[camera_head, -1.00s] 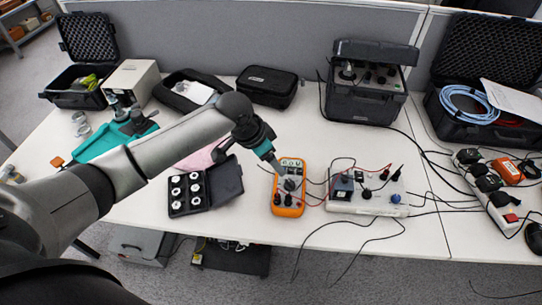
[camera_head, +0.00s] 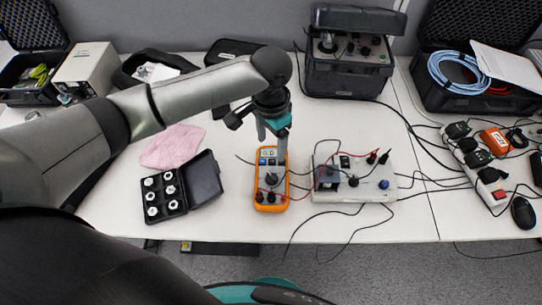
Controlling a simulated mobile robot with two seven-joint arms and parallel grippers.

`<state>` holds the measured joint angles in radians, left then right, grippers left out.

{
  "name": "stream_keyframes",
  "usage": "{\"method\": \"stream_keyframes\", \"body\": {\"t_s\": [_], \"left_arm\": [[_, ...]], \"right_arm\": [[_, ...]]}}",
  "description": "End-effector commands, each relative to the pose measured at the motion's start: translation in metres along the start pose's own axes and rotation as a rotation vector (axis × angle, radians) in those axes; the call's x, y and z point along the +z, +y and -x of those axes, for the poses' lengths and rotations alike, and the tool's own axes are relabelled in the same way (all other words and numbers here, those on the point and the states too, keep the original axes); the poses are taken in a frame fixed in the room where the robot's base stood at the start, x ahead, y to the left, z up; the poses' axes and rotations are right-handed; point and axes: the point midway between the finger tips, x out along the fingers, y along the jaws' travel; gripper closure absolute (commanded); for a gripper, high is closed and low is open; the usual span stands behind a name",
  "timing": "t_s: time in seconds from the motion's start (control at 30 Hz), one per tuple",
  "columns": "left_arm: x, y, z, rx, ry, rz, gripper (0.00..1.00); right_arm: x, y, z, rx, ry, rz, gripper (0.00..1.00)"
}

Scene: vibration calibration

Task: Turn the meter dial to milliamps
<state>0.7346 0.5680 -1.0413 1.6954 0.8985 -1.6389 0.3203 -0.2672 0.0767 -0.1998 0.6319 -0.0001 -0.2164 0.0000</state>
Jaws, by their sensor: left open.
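The orange multimeter (camera_head: 269,196) lies on the white table, its display at the far end. Its dark round dial (camera_head: 271,179) sits in the middle of its face, with test leads plugged in at the near end. The dial's setting is too small to read. My left gripper (camera_head: 272,143) is open and empty, pointing down above the display end of the meter. I cannot tell whether its fingertips touch the meter. They are short of the dial in the picture. My right gripper is out of view.
A white board with terminals (camera_head: 345,195) stands right of the meter, with loose leads around it. An open black case of white weights (camera_head: 204,180) and a pink cloth (camera_head: 172,147) lie left. A black instrument case (camera_head: 350,75) stands behind. A power strip (camera_head: 490,195) lies right.

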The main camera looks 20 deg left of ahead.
Motion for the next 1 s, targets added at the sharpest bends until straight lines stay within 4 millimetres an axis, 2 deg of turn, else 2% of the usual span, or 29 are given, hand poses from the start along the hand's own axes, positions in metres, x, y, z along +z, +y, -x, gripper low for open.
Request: {"method": "stream_keyframes", "body": {"t_s": [0.17, 0.3, 0.37, 0.7, 0.83, 1.0], "left_arm": [[0.001, 0.001, -0.020, -0.002, -0.009, 0.001, 0.26], [0.002, 0.001, -0.049, 0.000, -0.010, 0.001, 0.26], [0.002, 0.001, -0.062, -0.001, -0.008, 0.002, 0.26], [0.002, 0.001, -0.130, -0.001, -0.006, 0.000, 0.26], [0.001, 0.001, -0.144, -0.001, -0.005, 0.000, 0.26], [0.001, 0.001, -0.152, -0.002, -0.004, -0.001, 0.26]], "right_arm": [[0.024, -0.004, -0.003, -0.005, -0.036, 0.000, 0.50], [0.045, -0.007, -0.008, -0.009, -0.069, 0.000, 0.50], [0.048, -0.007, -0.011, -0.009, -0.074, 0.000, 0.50], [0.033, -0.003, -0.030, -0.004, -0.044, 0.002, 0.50], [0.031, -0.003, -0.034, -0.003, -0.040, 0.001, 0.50], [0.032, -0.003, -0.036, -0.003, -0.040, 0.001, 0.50]]}}
